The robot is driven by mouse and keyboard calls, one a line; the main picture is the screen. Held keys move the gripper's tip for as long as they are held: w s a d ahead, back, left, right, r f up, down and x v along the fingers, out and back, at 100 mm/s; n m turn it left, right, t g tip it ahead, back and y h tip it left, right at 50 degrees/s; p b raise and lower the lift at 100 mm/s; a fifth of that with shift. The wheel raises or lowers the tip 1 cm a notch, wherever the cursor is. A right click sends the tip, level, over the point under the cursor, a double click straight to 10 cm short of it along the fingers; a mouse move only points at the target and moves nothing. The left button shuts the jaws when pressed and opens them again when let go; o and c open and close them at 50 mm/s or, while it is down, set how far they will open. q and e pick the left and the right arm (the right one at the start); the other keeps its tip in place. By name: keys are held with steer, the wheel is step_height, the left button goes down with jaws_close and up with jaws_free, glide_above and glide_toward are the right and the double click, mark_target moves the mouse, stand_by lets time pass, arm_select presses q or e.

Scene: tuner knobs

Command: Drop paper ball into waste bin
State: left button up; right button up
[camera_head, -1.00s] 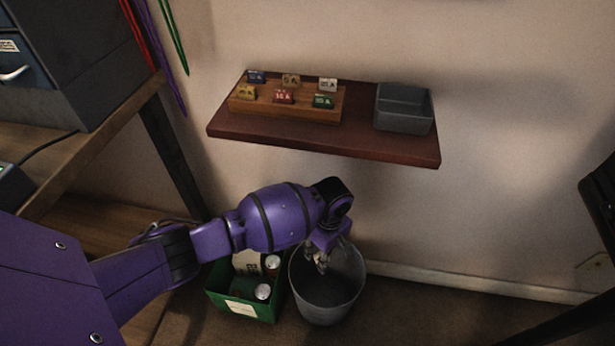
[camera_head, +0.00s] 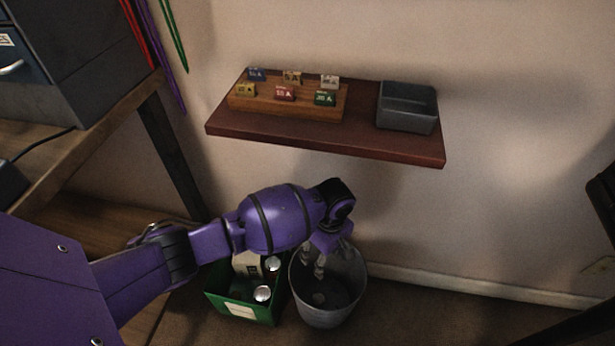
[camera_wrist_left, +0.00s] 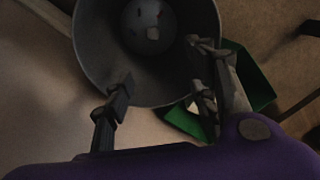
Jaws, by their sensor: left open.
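The grey waste bin (camera_head: 350,308) stands upright on the floor below the wall shelf; the left wrist view looks down into its round opening (camera_wrist_left: 88,50). A small pale lump, seemingly the paper ball (camera_head: 319,298), shows inside the bin below my fingers. My left gripper (camera_head: 318,266) points down into the bin's mouth. Its fingers (camera_wrist_left: 160,75) are spread apart with nothing between them. My right gripper is not in view.
A green box (camera_head: 225,300) with cans and a carton stands just left of the bin. A wooden bench (camera_head: 100,130) is at left.

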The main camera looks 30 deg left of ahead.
arm_select(q)
step_height(320, 180, up, 12)
steer(key=w, duration=0.1)
steer(key=shift+d+f, duration=0.2)
stand_by(0.4)
